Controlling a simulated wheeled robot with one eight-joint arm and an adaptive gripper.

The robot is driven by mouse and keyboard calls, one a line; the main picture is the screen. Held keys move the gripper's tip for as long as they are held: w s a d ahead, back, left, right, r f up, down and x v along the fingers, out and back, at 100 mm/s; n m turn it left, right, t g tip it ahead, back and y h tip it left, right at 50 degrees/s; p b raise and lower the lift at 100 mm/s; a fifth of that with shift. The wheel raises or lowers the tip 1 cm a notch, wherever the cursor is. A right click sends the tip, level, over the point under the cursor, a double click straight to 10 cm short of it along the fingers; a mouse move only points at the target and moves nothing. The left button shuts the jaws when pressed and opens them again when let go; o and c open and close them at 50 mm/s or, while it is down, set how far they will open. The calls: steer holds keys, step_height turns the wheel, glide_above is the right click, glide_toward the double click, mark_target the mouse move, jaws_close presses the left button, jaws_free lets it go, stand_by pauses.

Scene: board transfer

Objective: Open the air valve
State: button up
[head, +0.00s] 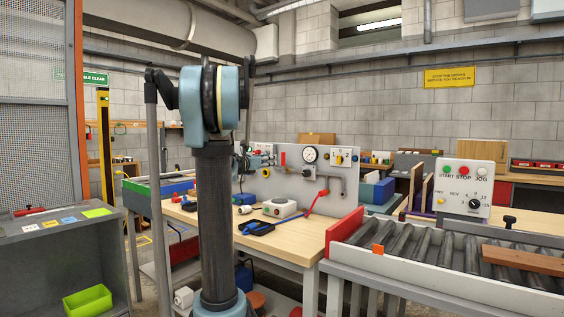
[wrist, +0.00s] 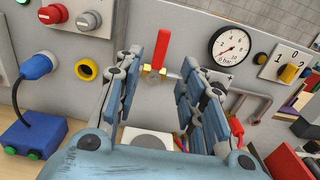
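The air valve has a red lever handle (wrist: 162,48) standing nearly upright on a brass body (wrist: 156,75), mounted on the grey panel (wrist: 200,22). The lever also shows as a small red upright bar in the head view (head: 283,158). My gripper (wrist: 161,66) is open, with its fingers spread to the left and right of the valve in the wrist view. Nothing is between the fingertips that they visibly touch; the exact gap in depth to the lever cannot be told. In the head view my gripper (head: 262,161) is small and partly hidden behind my arm.
A pressure gauge (wrist: 231,46) and a yellow rotary switch (wrist: 289,72) sit right of the valve. A blue plug (wrist: 36,66), a yellow socket (wrist: 86,69) and red and grey knobs sit left. Tools lie on the wooden bench (head: 290,236); a roller conveyor (head: 440,262) stands right.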

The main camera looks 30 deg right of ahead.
mark_target(282, 158)
steer(key=x, duration=1.2)
jaws_close()
steer(key=shift+w+a, duration=0.1)
